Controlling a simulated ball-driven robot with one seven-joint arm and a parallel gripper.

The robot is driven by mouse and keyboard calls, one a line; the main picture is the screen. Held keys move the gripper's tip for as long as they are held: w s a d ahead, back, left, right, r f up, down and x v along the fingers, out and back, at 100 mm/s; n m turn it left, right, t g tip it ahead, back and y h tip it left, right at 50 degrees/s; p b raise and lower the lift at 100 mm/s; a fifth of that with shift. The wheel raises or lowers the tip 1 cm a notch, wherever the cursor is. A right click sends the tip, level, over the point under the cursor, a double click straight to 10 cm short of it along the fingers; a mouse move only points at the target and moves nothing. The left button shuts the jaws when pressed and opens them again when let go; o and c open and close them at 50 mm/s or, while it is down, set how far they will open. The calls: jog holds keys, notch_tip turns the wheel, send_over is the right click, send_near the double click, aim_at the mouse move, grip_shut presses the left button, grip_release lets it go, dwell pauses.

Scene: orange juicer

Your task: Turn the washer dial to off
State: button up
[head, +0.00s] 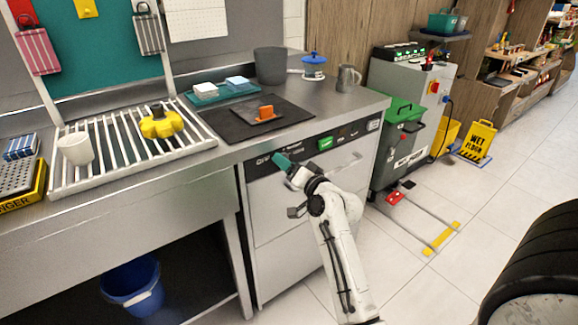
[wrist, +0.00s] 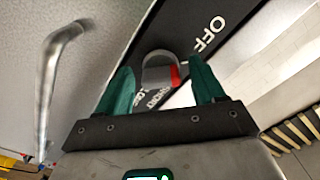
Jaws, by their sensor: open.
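The washer (head: 290,205) is a steel unit under the counter with a black control panel along its top front edge. In the wrist view the dial (wrist: 157,66) is a grey knob with a red mark on its right side. White "OFF" lettering (wrist: 211,35) is on the black panel up and to the right of it. My gripper (wrist: 160,80) is open, with one green finger on each side of the dial; I cannot tell whether they touch it. In the head view my gripper (head: 284,161) is at the panel's left part and hides the dial.
A metal bar handle (wrist: 58,75) is on the left in the wrist view. A green display (head: 326,143) is on the panel to the right of my gripper. The counter edge runs just above the panel. A blue bucket (head: 132,287) stands below the counter. Open floor lies to the right.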

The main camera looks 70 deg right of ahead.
jog(key=v, duration=1.1)
jog(key=shift+w, duration=0.1)
dwell(0.5)
